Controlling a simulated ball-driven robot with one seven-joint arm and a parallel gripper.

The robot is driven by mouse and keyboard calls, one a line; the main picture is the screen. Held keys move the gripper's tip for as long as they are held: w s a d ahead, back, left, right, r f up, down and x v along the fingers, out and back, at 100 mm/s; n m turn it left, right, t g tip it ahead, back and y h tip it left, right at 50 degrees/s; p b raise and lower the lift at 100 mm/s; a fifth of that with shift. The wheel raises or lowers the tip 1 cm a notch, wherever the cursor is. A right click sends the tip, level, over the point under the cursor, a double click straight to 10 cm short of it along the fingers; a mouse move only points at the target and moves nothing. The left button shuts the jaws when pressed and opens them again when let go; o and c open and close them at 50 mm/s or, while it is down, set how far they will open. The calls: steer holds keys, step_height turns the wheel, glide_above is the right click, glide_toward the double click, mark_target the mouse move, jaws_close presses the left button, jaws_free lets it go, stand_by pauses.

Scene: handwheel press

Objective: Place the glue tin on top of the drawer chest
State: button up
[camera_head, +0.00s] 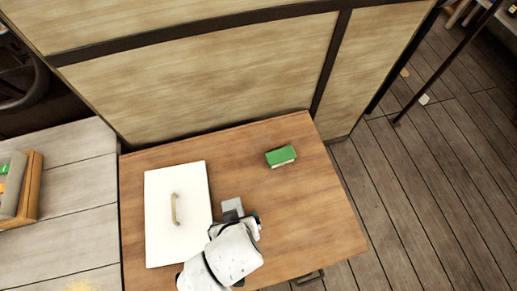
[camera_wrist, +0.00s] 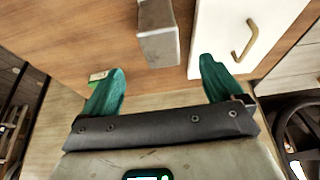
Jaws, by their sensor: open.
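A small grey metallic block (camera_head: 232,208), which looks like the glue tin, stands on a brown wooden top (camera_head: 310,215). A dark pull at that top's front edge suggests the drawer chest, but I cannot be sure. My gripper (camera_head: 240,216) is just in front of the block and partly hides it. In the wrist view, the green fingers of my gripper (camera_wrist: 160,80) are spread apart with nothing between them. The grey block (camera_wrist: 158,42) stands just beyond the fingertips, roughly centred between them. I cannot see a label on it.
A white panel with a brass handle (camera_head: 160,225) lies left of the block. A green and white box (camera_head: 281,156) sits farther back right. A wooden panel wall (camera_head: 210,85) rises behind. A pale bench (camera_head: 75,165) adjoins on the left. The top's right part is clear.

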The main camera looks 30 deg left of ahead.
steer(key=w+d+m+h, duration=0.1)
steer(key=w+d+m, duration=0.2)
steer(key=d, duration=0.7)
steer(key=w+d+m+h, duration=0.15)
steer(key=w+d, duration=0.25)
steer(key=d, duration=0.7)
steer(key=s+d+m+g, duration=0.1)
steer(key=s+d+m, duration=0.2)
steer(key=d, duration=0.7)
steer(key=s+d+r+m+h, duration=0.1)
steer(key=s+d+m, duration=0.2)
steer(key=d, duration=0.6)
steer(key=shift+s+d+r+g, duration=0.15)
steer(key=shift+s+d+g, duration=0.25)
steer(key=shift+s, duration=0.5)
